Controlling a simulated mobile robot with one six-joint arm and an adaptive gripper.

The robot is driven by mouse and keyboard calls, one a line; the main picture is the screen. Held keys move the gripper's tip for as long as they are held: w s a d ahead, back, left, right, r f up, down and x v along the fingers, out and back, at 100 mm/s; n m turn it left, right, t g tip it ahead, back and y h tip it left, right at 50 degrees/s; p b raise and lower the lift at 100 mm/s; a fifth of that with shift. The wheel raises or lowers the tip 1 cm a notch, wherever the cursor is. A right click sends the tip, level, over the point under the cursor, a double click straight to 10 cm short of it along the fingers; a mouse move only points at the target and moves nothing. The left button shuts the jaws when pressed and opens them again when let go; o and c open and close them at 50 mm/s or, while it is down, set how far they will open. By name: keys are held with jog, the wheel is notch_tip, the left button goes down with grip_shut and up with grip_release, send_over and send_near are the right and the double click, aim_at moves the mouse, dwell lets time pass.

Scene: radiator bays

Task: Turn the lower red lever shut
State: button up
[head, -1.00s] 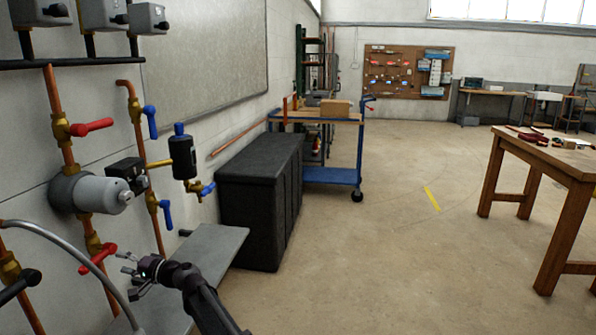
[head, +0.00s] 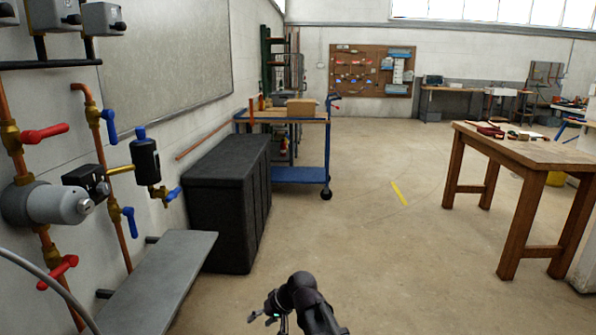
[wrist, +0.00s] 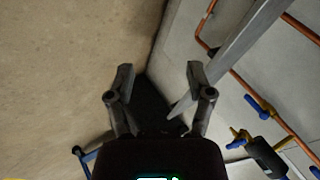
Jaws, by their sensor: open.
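The lower red lever (head: 57,272) sits on a brass valve on the left copper pipe, below the grey pump (head: 48,203). It slants up to the right, across the pipe. An upper red lever (head: 44,133) sits above the pump. My gripper (head: 265,318) is at the bottom middle of the head view, well to the right of the levers and apart from them. In the wrist view, my gripper's two fingers (wrist: 157,85) are spread with nothing between them. The red levers are not clearly visible there.
A grey shelf (head: 160,280) juts from the wall between my gripper and the valves. A grey hose (head: 40,275) curves at the lower left. Blue levers (head: 129,222) sit on the neighbouring pipe. A black chest (head: 228,200) stands behind.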

jog(key=s+d+f+m+g+h, duration=0.15)
jog(key=s+d+h, duration=0.3)
jog(key=d, duration=0.95)
jog(key=s+d+f+m+h, duration=0.25)
jog(key=s+d, duration=0.35)
jog(key=d, duration=0.7)
notch_tip(320, 180, up, 31)
jog(key=n+p, duration=0.1)
jog(key=p, duration=2.9)
jog(key=shift+w+f+p, duration=0.15)
jog(key=shift+w+p, duration=0.05)
jog(key=shift+p, duration=0.1)
